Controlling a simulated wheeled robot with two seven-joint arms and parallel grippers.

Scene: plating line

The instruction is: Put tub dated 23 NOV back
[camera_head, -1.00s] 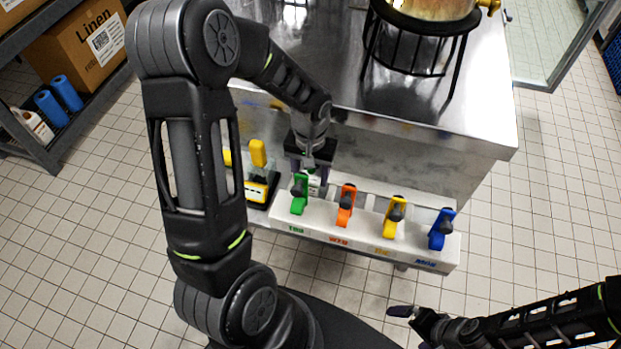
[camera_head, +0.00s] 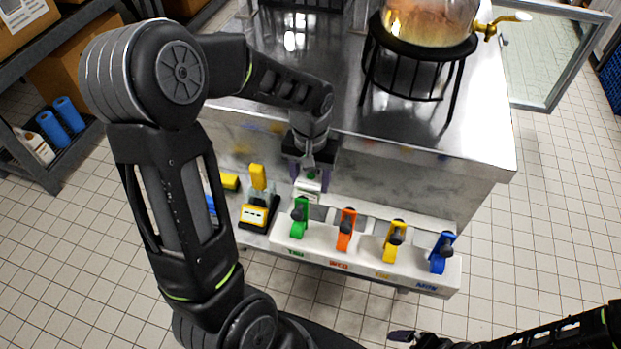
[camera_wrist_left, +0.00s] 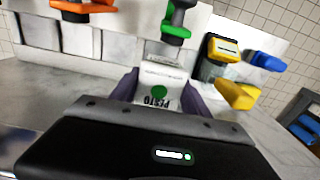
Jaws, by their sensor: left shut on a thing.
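My left gripper (camera_head: 309,178) is shut on a small white tub (camera_head: 308,190) with a green dot, just behind the green tape dispenser (camera_head: 300,216). In the left wrist view the tub (camera_wrist_left: 162,78) sits between the two fingers of my gripper (camera_wrist_left: 163,92), its label reading PESTO upside down. I cannot read a date on it. Whether the tub touches the surface below is unclear. My right gripper (camera_head: 402,336) is at the bottom edge, partly cut off, and its jaws cannot be made out.
A white rack (camera_head: 365,268) holds green, orange (camera_head: 346,229), yellow (camera_head: 394,240) and blue (camera_head: 440,252) dispensers. A yellow-and-black device (camera_head: 256,214) stands left of it. Behind is a steel counter (camera_head: 300,70) with a glass drink dispenser (camera_head: 425,22) on a black stand.

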